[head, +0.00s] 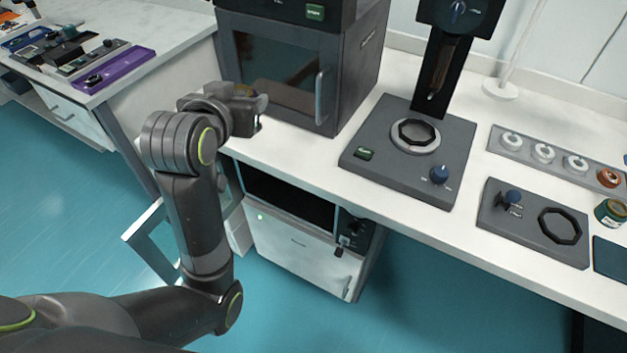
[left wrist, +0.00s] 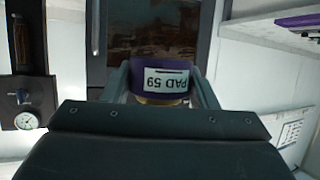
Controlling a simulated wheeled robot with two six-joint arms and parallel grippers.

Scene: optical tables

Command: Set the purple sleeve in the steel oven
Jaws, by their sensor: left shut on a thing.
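The purple sleeve (left wrist: 194,66) carries a white label reading "PAD 59", upside down in the left wrist view. My left gripper (left wrist: 161,84) is shut on it, one finger on each side. In the head view my left gripper (head: 258,112) is raised in front of the dark grey bench oven (head: 357,75); the sleeve is not clearly seen there. That oven has a glass door with a vertical handle, and the door looks shut. A second appliance with a pale steel front (head: 300,258) stands under the bench. I cannot tell which is the steel oven. My right gripper is out of view.
Right of the bench oven stands a black column instrument (head: 405,165) with a ring on its base. Further right are a strip of round pieces (head: 543,152) and a grey plate with a ring (head: 520,228). A purple tray (head: 110,72) lies on the left bench.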

